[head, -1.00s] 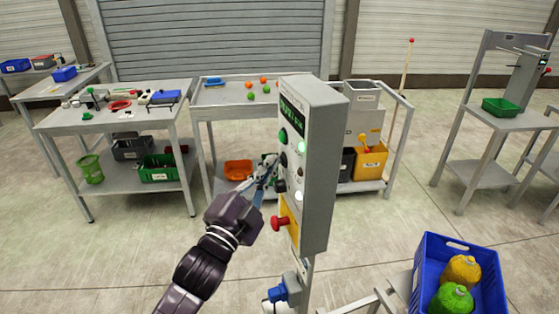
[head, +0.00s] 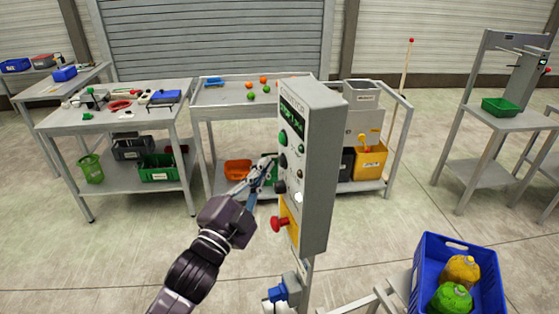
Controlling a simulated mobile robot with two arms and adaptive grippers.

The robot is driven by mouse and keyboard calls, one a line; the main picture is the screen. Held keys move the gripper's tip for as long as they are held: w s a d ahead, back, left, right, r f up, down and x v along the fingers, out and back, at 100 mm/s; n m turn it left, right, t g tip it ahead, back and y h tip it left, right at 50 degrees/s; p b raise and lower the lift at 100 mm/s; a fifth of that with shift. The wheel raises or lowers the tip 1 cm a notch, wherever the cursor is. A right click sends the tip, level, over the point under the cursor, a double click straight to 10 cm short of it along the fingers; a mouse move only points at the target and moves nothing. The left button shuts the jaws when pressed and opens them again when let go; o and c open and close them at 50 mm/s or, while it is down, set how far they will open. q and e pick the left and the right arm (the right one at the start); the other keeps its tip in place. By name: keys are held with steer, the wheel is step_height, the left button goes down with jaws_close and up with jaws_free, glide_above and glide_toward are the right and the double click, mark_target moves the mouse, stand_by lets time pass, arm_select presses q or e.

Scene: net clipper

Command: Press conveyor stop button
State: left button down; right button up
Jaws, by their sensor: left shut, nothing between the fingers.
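The grey control box (head: 319,170) stands upright on a post in the middle of the head view. Its front has a green display (head: 292,120), a green button (head: 283,138), a black button (head: 283,161), a dark knob (head: 280,187) and a red mushroom button (head: 279,224) on a yellow plate. A column of small lamps runs beside them; the upper green lamp (head: 301,148) is dark and the lowest lamp (head: 298,197) glows white. My left gripper (head: 268,166) is shut and empty, just left of the black button, apparently apart from it. My right gripper is out of view.
A blue crate (head: 418,268) with a yellow and a green item stands at lower right. Behind are a workbench (head: 65,121) at left and a cart (head: 222,97) with orange and green balls. Open floor lies left of the box.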

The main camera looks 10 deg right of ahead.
arm_select(q)
steer(key=shift+s+a+p, duration=0.2)
steer(key=shift+a, duration=0.6)
steer(key=shift+s+a+p, duration=0.15)
steer(key=shift+a+p, duration=0.05)
steer(key=shift+a, duration=0.65)
steer(key=shift+s+a+p, duration=0.2)
steer(key=shift+a, duration=0.6)
